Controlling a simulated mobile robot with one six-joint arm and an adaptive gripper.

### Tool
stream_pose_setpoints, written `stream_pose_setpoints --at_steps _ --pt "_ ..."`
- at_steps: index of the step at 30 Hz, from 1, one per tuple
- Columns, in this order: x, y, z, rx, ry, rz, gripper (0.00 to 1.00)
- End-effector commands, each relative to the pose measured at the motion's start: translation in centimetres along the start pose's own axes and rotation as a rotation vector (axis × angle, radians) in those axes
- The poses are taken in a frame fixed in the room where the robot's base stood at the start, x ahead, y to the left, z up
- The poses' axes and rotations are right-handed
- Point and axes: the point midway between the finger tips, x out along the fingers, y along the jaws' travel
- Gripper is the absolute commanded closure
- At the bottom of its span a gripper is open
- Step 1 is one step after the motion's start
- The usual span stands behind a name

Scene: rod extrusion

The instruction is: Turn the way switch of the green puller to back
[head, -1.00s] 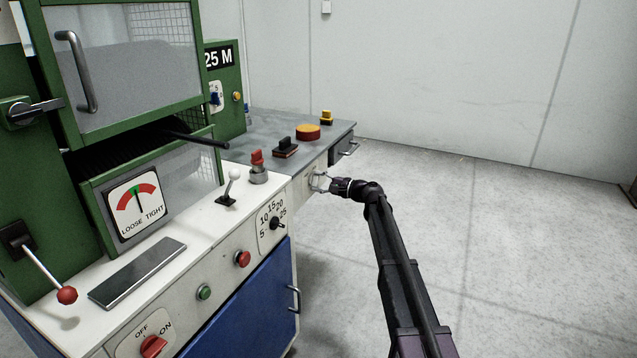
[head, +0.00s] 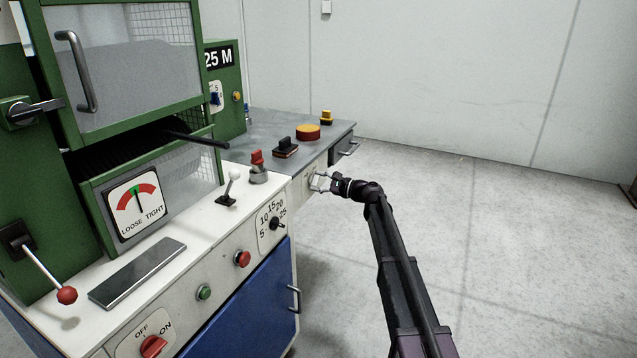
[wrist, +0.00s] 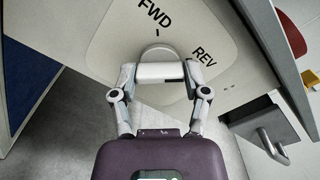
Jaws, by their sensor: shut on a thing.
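The way switch (wrist: 158,71) is a pale bar-shaped knob in the wrist view, on a light plate (wrist: 108,38) marked FWD and REV. My gripper (wrist: 160,76) has one finger at each end of the bar and is shut on it. FWD lies above the knob with a short dark tick below it; REV is to the upper right. Which mark the knob points at is hard to tell. In the head view my gripper (head: 319,182) is at the bench's front panel, where the switch is too small to make out.
The green machine (head: 90,150) with its LOOSE/TIGHT gauge (head: 138,203) stands at the left. A red knob (head: 257,160), a white-balled lever (head: 233,178) and a red-and-yellow button (head: 308,131) sit on the bench top. A drawer handle (wrist: 272,145) is close right of my gripper. The floor at right is clear.

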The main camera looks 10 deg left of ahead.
Motion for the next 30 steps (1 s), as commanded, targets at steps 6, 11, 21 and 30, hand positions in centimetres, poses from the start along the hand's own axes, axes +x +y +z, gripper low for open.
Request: stream_pose_setpoints --at_steps 6,11,21,30 --pt "0.1 -0.1 -0.1 0.002 0.001 -0.004 0.16" --pt "0.0 -0.1 0.0 0.001 0.0 -0.002 0.06" --pt "-0.1 0.0 0.0 0.0 0.001 -0.001 0.06" --pt "-2.0 0.0 0.0 0.0 0.002 -0.003 0.06"
